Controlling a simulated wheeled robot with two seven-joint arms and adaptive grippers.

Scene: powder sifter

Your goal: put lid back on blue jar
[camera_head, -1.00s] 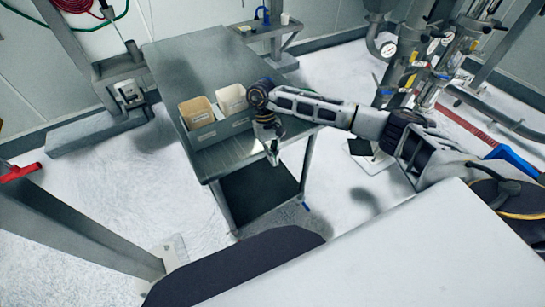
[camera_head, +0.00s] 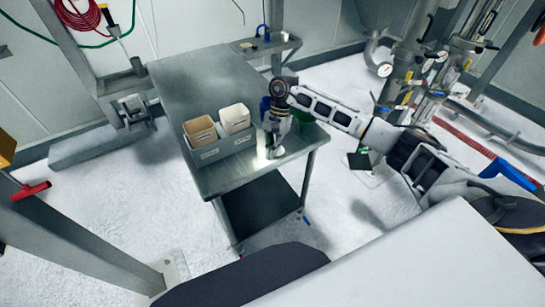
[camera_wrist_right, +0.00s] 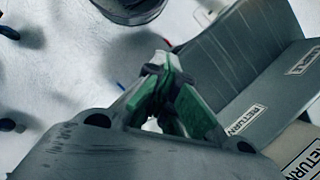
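My right gripper (camera_head: 270,142) points down over the front right part of the steel table (camera_head: 195,70). In the right wrist view its green-padded fingers (camera_wrist_right: 160,72) converge at the tips, and I see no object clearly between them. A small bright white patch (camera_head: 269,156) lies just below the gripper; I cannot tell whether it is a lid. A blue thing (camera_head: 265,104), possibly the blue jar, is partly hidden behind my right wrist. A round dark container (camera_wrist_right: 130,8) is cut off at the top of the right wrist view. My left gripper is not in view.
A green container (camera_head: 304,116) is partly behind my right arm. The table's far left half is clear.

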